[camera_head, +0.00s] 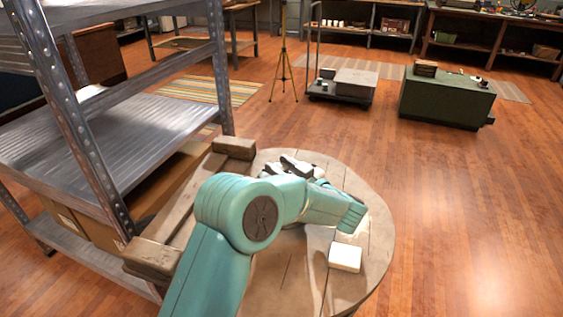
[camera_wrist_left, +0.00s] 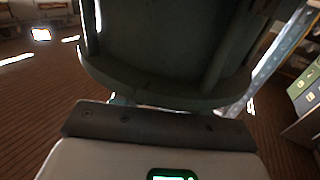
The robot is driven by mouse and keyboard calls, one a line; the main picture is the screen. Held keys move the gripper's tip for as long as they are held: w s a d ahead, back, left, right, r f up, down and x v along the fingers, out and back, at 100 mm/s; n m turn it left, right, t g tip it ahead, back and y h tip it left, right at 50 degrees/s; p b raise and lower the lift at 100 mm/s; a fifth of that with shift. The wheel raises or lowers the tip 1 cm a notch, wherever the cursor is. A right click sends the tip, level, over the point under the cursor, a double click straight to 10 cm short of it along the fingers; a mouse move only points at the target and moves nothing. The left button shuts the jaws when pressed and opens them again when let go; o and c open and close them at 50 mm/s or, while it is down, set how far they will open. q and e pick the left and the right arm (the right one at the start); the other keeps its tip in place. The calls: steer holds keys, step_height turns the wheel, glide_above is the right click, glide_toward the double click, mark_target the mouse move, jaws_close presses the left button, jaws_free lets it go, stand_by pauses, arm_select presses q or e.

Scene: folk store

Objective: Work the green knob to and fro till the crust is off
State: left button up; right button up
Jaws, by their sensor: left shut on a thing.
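My left arm reaches over a round wooden table (camera_head: 378,252) in the head view. Dark and pale parts at its far end seem to be my left gripper (camera_head: 294,166), over the back of the tabletop. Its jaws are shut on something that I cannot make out. No green knob can be made out for certain, and no crust; my teal arm hides the middle of the table. A white block (camera_head: 345,257) lies on the right front part of the tabletop. In the left wrist view, large dark parts fill the middle. My right gripper is not in view.
A metal shelf unit (camera_head: 110,145) stands close on the left. A wooden frame with blocks (camera_head: 234,147) lies along the table's left side. A green chest (camera_head: 445,100) and a trolley (camera_head: 340,95) stand farther back. Open floor lies to the right.

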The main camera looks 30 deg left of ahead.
arm_select(q)
steer(key=shift+r+g, duration=0.25)
steer(key=shift+g, duration=0.05)
steer(key=o, duration=1)
steer(key=shift+a+f, duration=0.1)
steer(key=shift+c, duration=0.2)
steer(key=p+v, duration=0.1)
steer(key=v, duration=1.5)
steer(key=shift+d+p, duration=0.25)
steer(key=shift+p, duration=0.15)
steer(key=shift+f, duration=0.15)
